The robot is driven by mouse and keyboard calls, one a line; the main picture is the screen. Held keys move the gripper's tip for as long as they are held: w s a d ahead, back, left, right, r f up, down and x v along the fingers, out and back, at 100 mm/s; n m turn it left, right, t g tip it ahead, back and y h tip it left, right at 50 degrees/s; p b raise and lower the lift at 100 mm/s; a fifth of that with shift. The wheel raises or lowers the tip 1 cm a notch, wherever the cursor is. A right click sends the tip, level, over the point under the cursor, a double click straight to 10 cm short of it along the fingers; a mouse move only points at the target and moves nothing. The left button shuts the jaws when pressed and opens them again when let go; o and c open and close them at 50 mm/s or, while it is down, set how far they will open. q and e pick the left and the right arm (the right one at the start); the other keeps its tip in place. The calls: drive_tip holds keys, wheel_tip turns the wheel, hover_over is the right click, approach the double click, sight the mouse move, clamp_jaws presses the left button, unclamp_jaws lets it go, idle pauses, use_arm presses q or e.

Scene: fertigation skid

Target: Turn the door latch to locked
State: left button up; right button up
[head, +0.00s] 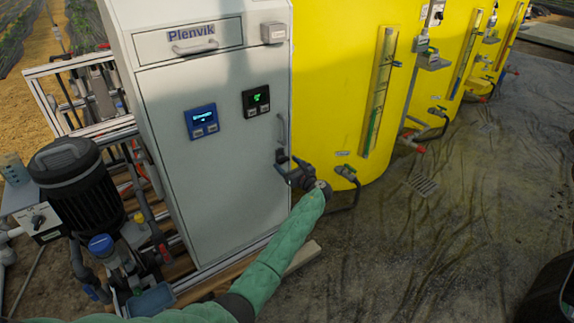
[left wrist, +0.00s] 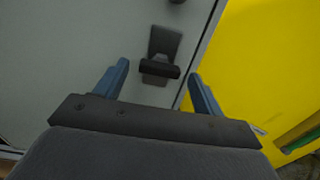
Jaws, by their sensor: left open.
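The door latch (left wrist: 163,44) is a dark grey plate with a black bar handle (left wrist: 160,71) on the pale cabinet door, close to its right edge. In the left wrist view the bar lies crosswise, roughly square to the door edge. In the head view the latch (head: 281,157) shows small, partly hidden by my gripper. My left gripper (head: 295,172) is at the door's right edge, in front of the latch. In the left wrist view its blue fingers (left wrist: 158,72) are open, one on each side of the bar, with gaps visible. My right gripper is not in view.
The pale cabinet door (head: 215,175) carries a blue display (head: 201,121), a black display (head: 256,101) and a vertical pull handle (head: 282,130) above the latch. A yellow tank (head: 335,70) stands close on the right. A black pump motor (head: 80,185) stands left. Open ground (head: 450,240) lies right.

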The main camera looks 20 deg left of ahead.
use_arm(q)
drive_tip(key=shift+w+a, duration=0.25)
drive_tip(key=shift+a, duration=0.05)
drive_tip(key=shift+c, duration=0.4)
drive_tip(key=c, duration=0.9)
